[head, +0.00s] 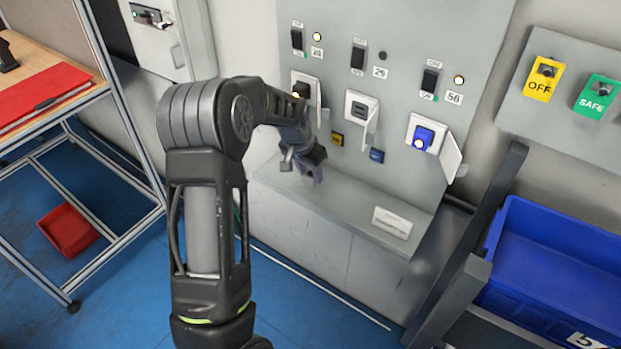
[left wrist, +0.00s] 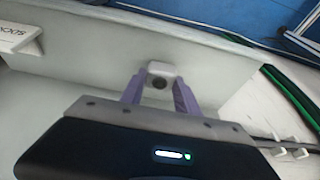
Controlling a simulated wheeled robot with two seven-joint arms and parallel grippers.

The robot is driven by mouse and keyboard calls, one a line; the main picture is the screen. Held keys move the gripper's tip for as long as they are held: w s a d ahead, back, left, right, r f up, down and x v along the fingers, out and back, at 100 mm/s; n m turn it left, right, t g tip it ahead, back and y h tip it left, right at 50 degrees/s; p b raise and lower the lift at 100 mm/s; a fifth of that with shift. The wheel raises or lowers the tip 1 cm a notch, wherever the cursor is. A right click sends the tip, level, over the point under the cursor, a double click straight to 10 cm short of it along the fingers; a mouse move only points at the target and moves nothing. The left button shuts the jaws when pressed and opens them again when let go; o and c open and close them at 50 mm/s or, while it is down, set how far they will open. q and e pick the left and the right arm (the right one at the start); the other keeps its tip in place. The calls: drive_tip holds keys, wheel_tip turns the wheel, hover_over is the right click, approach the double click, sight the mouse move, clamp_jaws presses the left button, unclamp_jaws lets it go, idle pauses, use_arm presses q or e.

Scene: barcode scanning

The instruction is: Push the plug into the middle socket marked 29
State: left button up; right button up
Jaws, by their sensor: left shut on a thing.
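The middle socket (head: 359,112), under the plate marked 29 (head: 380,72), is on the grey panel with its white lid swung open to the right; no plug is in it. My left gripper (head: 316,174) is in front of the panel, below and left of that socket. In the left wrist view its purple fingers (left wrist: 158,97) are shut on a small pale piece with a dark round end, which I take for the plug (left wrist: 160,72). In the head view the held piece is mostly hidden by the gripper. My right gripper is in neither view.
The left socket (head: 304,88) holds a dark plug, the right socket (head: 426,133) a blue one; both lids stand open. A ledge (head: 340,205) with a white card (head: 392,222) juts out below. A blue crate (head: 550,260) is at right, a workbench (head: 50,75) at left.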

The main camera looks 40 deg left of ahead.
sight(310, 175)
use_arm(q)
wheel_tip(310, 175, up, 4)
drive_tip(key=shift+r+b, duration=0.2)
drive_tip(key=shift+b, duration=0.35)
drive_tip(key=s+b, duration=0.4)
drive_tip(key=s, duration=1.5)
drive_tip(key=shift+s+d+r, duration=0.2)
drive_tip(key=shift+s, duration=0.15)
drive_tip(key=shift+b, duration=0.3)
